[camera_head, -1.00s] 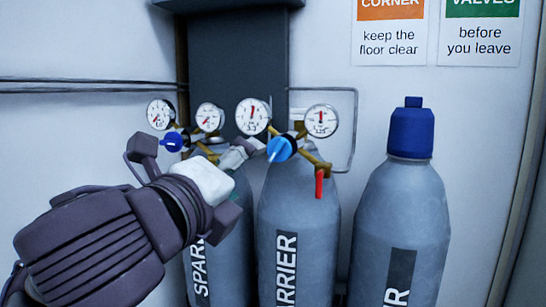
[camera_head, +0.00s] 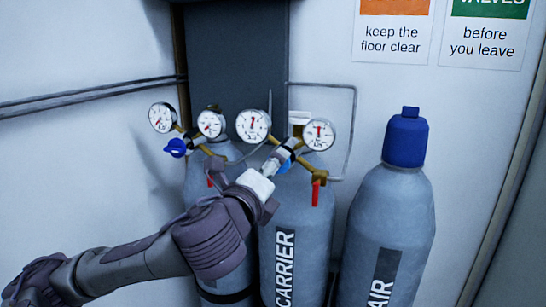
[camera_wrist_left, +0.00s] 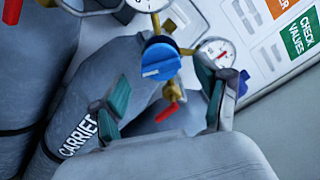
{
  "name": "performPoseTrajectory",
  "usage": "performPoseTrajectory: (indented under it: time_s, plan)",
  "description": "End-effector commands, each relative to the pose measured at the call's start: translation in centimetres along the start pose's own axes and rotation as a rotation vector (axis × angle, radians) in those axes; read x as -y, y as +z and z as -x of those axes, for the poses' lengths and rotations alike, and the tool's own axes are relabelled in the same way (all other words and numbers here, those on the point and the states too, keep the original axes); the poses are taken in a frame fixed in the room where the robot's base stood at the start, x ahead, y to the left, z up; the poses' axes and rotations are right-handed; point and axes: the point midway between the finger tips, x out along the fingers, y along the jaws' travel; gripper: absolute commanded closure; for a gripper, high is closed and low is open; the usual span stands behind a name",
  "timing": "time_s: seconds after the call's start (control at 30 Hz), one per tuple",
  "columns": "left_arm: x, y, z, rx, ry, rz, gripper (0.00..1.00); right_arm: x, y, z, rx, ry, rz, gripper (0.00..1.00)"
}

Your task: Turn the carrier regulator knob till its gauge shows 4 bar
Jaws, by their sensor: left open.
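The carrier cylinder (camera_head: 300,220) stands in the middle, with a brass regulator and two round gauges. The left carrier gauge (camera_head: 253,125) and right carrier gauge (camera_head: 319,134) have red needles pointing roughly upward; the numbers are too small to read. The blue carrier knob (camera_wrist_left: 160,58) shows in the left wrist view just beyond and between the finger lines. My left gripper (camera_head: 277,160) is open, its fingers at the knob and partly hiding it in the head view. In the left wrist view the gripper (camera_wrist_left: 165,98) has green-padded fingers spread apart. I cannot tell whether they touch the knob.
A red lever (camera_head: 316,192) hangs below the carrier regulator, right of my gripper. The spare cylinder (camera_head: 205,185) stands on the left with its own gauges and a dark blue knob (camera_head: 176,148). The capped air cylinder (camera_head: 390,220) stands on the right. Pipes run along the wall.

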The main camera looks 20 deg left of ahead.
Motion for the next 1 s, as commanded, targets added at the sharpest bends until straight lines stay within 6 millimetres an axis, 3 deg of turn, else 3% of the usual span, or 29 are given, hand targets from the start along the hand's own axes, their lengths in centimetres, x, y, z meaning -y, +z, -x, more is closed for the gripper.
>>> performPoseTrajectory:
  time_s: [0.17, 0.47, 0.83, 1.0]
  plan:
    - [0.1, 0.0, -1.4, 0.001, -0.001, 0.0, 0.25, 0.0, 0.0, 0.4, 0.0, 0.0, 0.0, 0.6]
    - [0.0, 0.0, -1.6, 0.0, -0.001, 0.0, 0.25, 0.0, 0.0, 0.4, 0.0, 0.0, 0.0, 0.6]
    - [0.0, 0.0, -1.6, 0.0, -0.001, 0.0, 0.85, 0.0, 0.0, 0.4, 0.0, 0.0, 0.0, 0.6]
    - [0.4, 0.2, -1.6, -0.001, 0.003, -0.083, 0.85, 0.0, -0.1, 1.8, 0.0, 0.0, 0.0, 0.6]
